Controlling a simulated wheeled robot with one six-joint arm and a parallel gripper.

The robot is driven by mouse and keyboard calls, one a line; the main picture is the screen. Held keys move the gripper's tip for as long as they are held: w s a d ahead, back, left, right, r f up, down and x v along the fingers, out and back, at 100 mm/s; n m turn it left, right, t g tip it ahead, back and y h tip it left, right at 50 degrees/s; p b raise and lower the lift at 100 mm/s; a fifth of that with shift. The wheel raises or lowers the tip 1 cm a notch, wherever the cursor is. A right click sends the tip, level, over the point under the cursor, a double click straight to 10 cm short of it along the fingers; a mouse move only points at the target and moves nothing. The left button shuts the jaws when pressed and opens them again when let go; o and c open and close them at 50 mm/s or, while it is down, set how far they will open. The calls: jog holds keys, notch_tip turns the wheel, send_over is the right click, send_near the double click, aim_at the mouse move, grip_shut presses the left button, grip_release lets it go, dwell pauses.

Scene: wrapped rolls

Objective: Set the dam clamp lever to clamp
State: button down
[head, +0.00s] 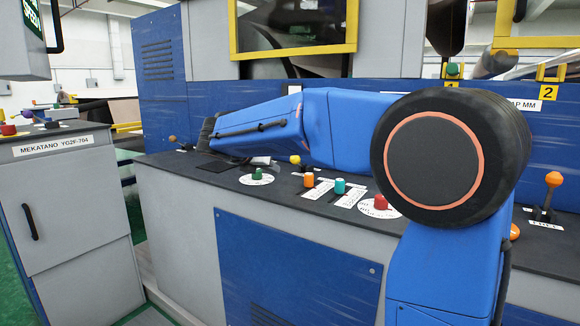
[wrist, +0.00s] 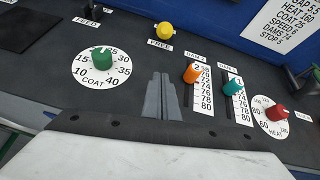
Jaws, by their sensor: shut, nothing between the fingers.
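A lever with a round yellow knob (wrist: 165,29) stands on the dark console top in the wrist view, beside a label reading FREE (wrist: 160,44). I take it for the dam clamp lever; no CLAMP label is readable. The yellow knob also shows in the head view (head: 295,159), partly below my blue arm. My gripper (wrist: 161,78) is shut and empty, its grey fingers together. In the picture they lie below the yellow knob, apart from it, between the COAT dial and the orange slider. My gripper is hard to make out in the head view.
The green COAT knob (wrist: 99,58) is left of my fingers. The orange slider (wrist: 193,73), teal slider (wrist: 233,87) and red HEAT knob (wrist: 275,112) are to the right. An orange-knobbed lever (head: 553,180) stands far right. Blue panels rise behind the console.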

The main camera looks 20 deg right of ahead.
aim_at(286, 185)
jog(key=x, duration=0.9)
jog(key=shift+w+d+f, duration=0.15)
jog(key=shift+d+f, duration=0.05)
jog(key=shift+w+d+r, duration=0.8)
jog(key=shift+w+r, duration=0.05)
jog(key=shift+r, duration=0.1)
jog(key=shift+w+d+r, duration=0.3)
jog(key=shift+r, duration=0.1)
jog(key=shift+r, duration=0.15)
